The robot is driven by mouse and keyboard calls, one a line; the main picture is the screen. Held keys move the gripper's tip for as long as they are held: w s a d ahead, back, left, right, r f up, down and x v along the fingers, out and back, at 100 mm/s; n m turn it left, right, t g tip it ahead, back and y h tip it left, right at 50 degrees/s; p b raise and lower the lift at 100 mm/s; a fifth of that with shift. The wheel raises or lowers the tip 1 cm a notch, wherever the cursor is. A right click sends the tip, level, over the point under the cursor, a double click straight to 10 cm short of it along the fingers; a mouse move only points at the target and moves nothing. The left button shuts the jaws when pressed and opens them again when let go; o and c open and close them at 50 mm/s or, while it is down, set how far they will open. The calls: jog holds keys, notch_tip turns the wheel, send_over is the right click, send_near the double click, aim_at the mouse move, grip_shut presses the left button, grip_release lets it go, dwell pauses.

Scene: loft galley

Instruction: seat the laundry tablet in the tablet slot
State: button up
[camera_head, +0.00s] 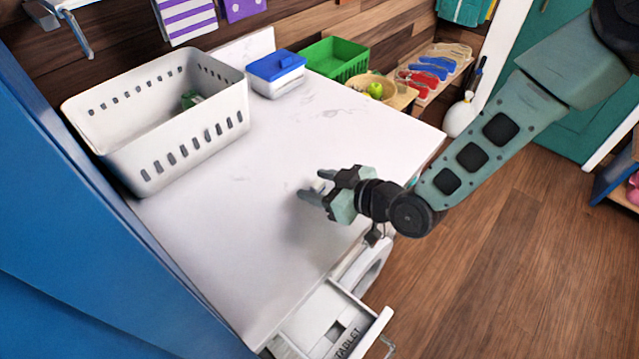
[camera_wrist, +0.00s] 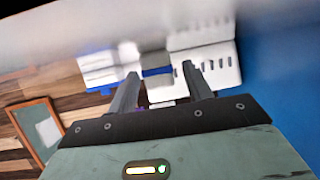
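The tablet slot is in the pulled-out white drawer (camera_head: 318,318), marked TABLET, at the bottom of the head view. It lies below the worktop's front edge, nearer the camera than my gripper.
A white slotted basket (camera_head: 190,146) with something green inside stands at the worktop's left. A blue-lidded white tub (camera_head: 275,74), a green bin (camera_head: 336,55) and a wooden bowl (camera_head: 368,80) line the back. The worktop's middle (camera_head: 250,190) is clear. A blue panel (camera_head: 70,220) borders the left.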

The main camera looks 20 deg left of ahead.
aim_at(320, 189)
jog(key=shift+r+p, duration=0.15)
jog(key=shift+p, duration=0.35)
jog(key=b+v, duration=0.2)
jog(key=v, duration=0.1)
jog(key=b+v, duration=0.1)
jog(key=shift+s+d+f, duration=0.25)
jog(key=shift+s+f, duration=0.05)
jog(key=p+v, duration=0.4)
jog(key=v, duration=0.9)
jog(key=shift+a+r, duration=0.2)
jog(key=shift+r, duration=0.05)
jog(key=shift+s, duration=0.1)
